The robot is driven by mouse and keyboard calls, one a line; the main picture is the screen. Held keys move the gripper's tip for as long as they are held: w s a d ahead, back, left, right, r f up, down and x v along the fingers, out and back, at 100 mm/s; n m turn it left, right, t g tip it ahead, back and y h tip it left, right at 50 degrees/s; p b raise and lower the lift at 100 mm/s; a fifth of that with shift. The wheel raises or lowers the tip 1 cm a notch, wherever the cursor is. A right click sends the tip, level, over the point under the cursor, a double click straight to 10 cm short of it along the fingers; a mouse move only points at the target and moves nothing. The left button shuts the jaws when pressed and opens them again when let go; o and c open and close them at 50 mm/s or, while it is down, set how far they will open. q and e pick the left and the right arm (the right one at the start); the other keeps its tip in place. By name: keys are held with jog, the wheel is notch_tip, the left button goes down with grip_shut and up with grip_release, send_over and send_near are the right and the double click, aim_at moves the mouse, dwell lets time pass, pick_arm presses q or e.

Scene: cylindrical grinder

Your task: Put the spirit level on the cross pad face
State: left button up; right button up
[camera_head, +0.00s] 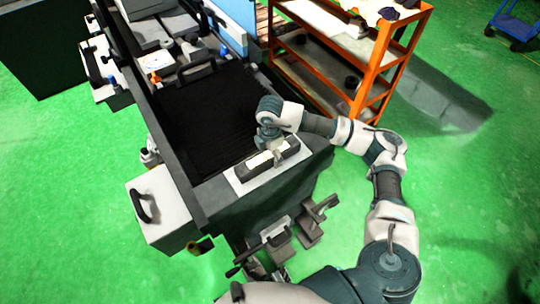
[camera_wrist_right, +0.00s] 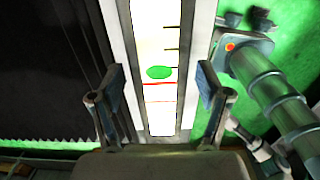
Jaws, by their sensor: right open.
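The spirit level (camera_head: 254,166) is a dark bar with a pale top. It lies on a white pad (camera_head: 240,188) at the near end of the machine, seemingly the cross pad face. In the right wrist view the level (camera_wrist_right: 160,112) shows a bright vial face with a green bubble, black marks and a red line. White pad strips (camera_wrist_right: 116,32) show on both sides of it. My right gripper (camera_head: 273,157) is over the level, fingers pointing down. Its open fingers (camera_wrist_right: 161,74) stand on either side of the level, with gaps visible. My left gripper is out of view.
A dark recessed bed (camera_head: 205,105) lies behind the pad. A grey box with a handle (camera_head: 160,215) is at the left. Handwheel-like fittings (camera_head: 280,245) stick out below the pad. An orange shelf cart (camera_head: 372,75) stands behind my right arm. Green floor is free at the right.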

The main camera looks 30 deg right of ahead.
notch_tip(320, 180, up, 11)
jog(key=shift+f, duration=0.1)
dwell(0.7)
